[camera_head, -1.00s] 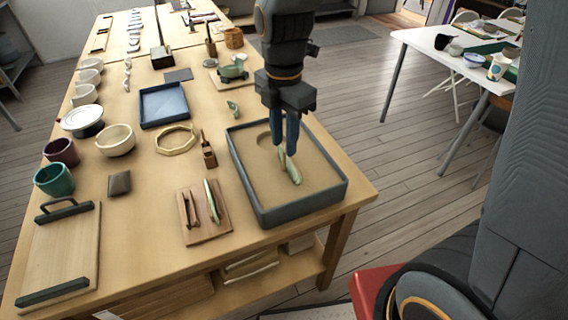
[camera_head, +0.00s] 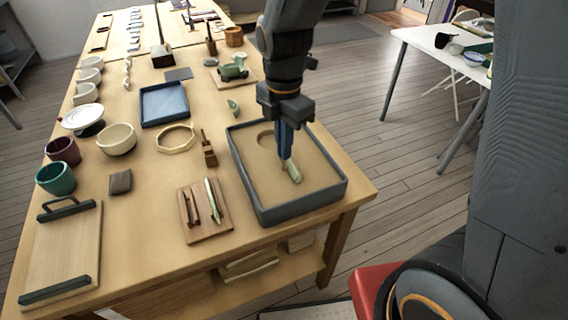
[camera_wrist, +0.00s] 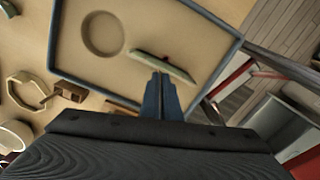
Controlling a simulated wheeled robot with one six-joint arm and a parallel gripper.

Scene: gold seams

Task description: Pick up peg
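A slender pale-green piece (camera_head: 293,171) lies in or just above the sand-coloured floor of the grey-rimmed tray (camera_head: 335,195). I cannot tell for sure that it is the peg. My gripper (camera_head: 284,156) points down at its upper end. In the wrist view the green piece (camera_wrist: 176,68) lies slantwise across the fingertips (camera_wrist: 161,76). The blue fingers are close together, with a narrow gap. Whether they grip the piece is hidden. A wooden board (camera_head: 222,227) left of the tray bears a dark slim tool (camera_head: 190,208) and a pale slim tool (camera_head: 213,201).
The tray has raised walls and a round recess (camera_wrist: 103,33). Left of it stand a small brown tool (camera_head: 209,154) and a pale polygonal ring (camera_head: 176,138). A blue tray (camera_head: 164,105), bowls and cups lie further left. The table's edge is close on the right.

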